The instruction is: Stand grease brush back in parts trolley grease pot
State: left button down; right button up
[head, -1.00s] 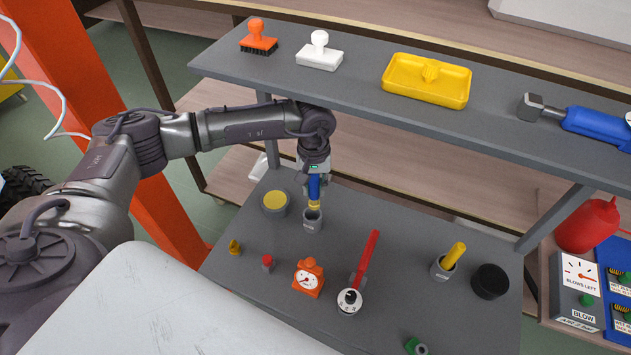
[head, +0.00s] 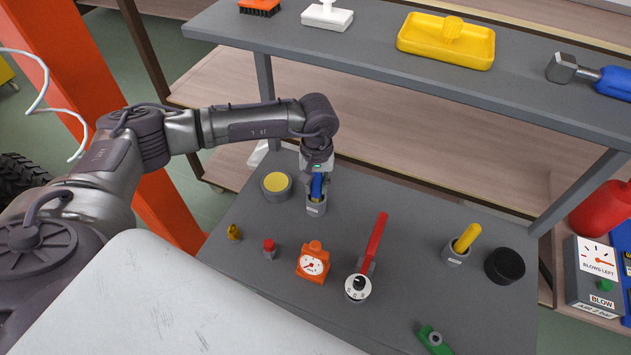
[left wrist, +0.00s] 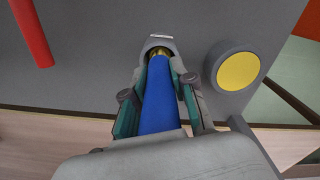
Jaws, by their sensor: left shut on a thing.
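The grease brush has a blue handle (head: 317,186), which also fills the middle of the left wrist view (left wrist: 160,98). My left gripper (head: 316,180) is shut on the handle and points down over the grease pot (head: 316,207). The pot is a small grey cup with a pale label, standing on the lower trolley shelf. The brush is upright, its lower end inside the pot's mouth. In the left wrist view the brass-coloured collar sits within the pot's rim (left wrist: 157,43). The bristles are hidden, and I cannot tell whether they touch the bottom. My right gripper is out of view.
A round yellow-topped tin (head: 276,186) stands close left of the pot. An orange gauge (head: 313,263), a red-handled tool (head: 374,243), a cup with a yellow handle (head: 457,251) and a black round pot (head: 505,265) share the shelf. The upper shelf (head: 370,45) overhangs behind.

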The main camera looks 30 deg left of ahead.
pick_arm(q)
jog(key=c, duration=0.9)
grip_release()
jog(key=shift+o, duration=0.2)
notch_tip(320, 180, up, 8)
jog(key=shift+f, duration=0.2)
jog(key=shift+f, duration=0.1)
